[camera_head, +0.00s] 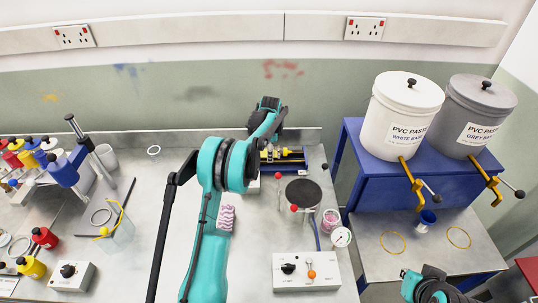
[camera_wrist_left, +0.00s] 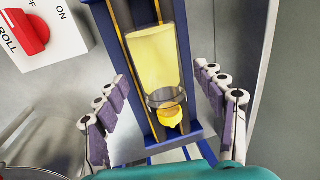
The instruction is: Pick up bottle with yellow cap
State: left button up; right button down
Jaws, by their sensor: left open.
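In the left wrist view, a pale yellow bottle (camera_wrist_left: 153,62) with a clear collar and a yellow cap (camera_wrist_left: 171,115) lies along a blue-edged frame, its cap end toward my gripper. My left gripper (camera_wrist_left: 163,106) is open, one finger on each side of the bottle's cap end. Both fingers look apart from the bottle. In the head view my left arm crosses the middle of the bench to the blue frame (camera_head: 283,155). The arm hides part of the frame there, and the left fingertips cannot be made out.
Several coloured bottles (camera_head: 43,237), some yellow-capped or yellow, stand at the bench's left. A white control box (camera_head: 306,272) stands at the front. A white box with a red knob (camera_wrist_left: 25,35) sits left in the wrist view. Two paste tubs (camera_head: 405,100) stand at right.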

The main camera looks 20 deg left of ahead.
pick_arm(q)
jog(key=shift+w+f, duration=0.1)
jog(key=shift+f, duration=0.3)
jog(key=shift+r, duration=0.1)
jog(key=c, duration=1.3)
jog(key=shift+r, duration=0.1)
notch_tip(320, 180, up, 4)
jog(key=shift+r+p, duration=0.1)
jog(key=shift+p, duration=0.55)
jog(key=s+d+r, duration=0.1)
jog(key=d+r, duration=0.1)
jog(key=d, duration=0.1)
jog(key=s+d+r+p, duration=0.1)
jog(key=s+d+r, duration=0.1)
jog(key=d, duration=0.2)
jog(key=s+d+r, duration=0.1)
jog(key=d+r, duration=0.1)
jog(key=d, duration=0.1)
jog(key=shift+s+d+r+p, duration=0.2)
jog(key=shift+d+r+p, duration=0.1)
jog(key=shift+d+p, duration=0.1)
